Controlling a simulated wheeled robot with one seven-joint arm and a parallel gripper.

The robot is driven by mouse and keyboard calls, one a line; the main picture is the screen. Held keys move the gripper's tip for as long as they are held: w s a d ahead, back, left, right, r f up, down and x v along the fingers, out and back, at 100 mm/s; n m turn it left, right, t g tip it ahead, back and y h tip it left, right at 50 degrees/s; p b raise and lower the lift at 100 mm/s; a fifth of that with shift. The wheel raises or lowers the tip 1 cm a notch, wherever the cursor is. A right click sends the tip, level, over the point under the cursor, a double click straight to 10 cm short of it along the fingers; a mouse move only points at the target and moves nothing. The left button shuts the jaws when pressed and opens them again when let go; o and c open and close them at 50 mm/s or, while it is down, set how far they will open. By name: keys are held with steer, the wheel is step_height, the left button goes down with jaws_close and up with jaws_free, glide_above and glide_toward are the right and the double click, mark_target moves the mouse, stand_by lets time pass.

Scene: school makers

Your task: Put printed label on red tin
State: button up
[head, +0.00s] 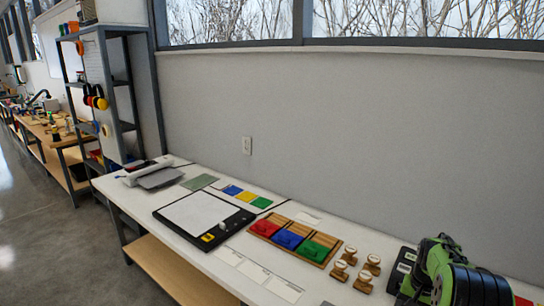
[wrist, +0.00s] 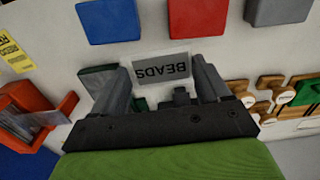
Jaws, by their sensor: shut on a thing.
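My gripper (wrist: 163,78) is shut on a printed label (wrist: 162,70), a pale grey card reading "BEADS" that appears upside down between the fingertips in the wrist view. A red square block (wrist: 195,18) lies just beyond it, at the top of the picture. An open-looking red box (wrist: 35,112) is at the left, apart from the gripper. I cannot tell which of these is the red tin. In the head view my arm fills the bottom right, and the fingertips and label are hidden.
Wooden stamps (head: 350,262) and a wooden tray (head: 333,262) with red, blue and green pieces lie beside my arm. A black-bordered board (head: 165,212) is further left. The table's front strip holds flat white cards (head: 284,288).

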steer(key=a+f, duration=0.1)
steer(key=a+f+n, duration=0.1)
steer(key=a, duration=0.1)
steer(key=s+a+f+n, duration=0.3)
steer(key=a+f, duration=0.1)
steer(key=a, duration=0.5)
steer(key=s+a+f+n, duration=0.3)
steer(key=a+f, duration=0.2)
steer(key=a, duration=0.4)
steer(key=shift+a, duration=0.4)
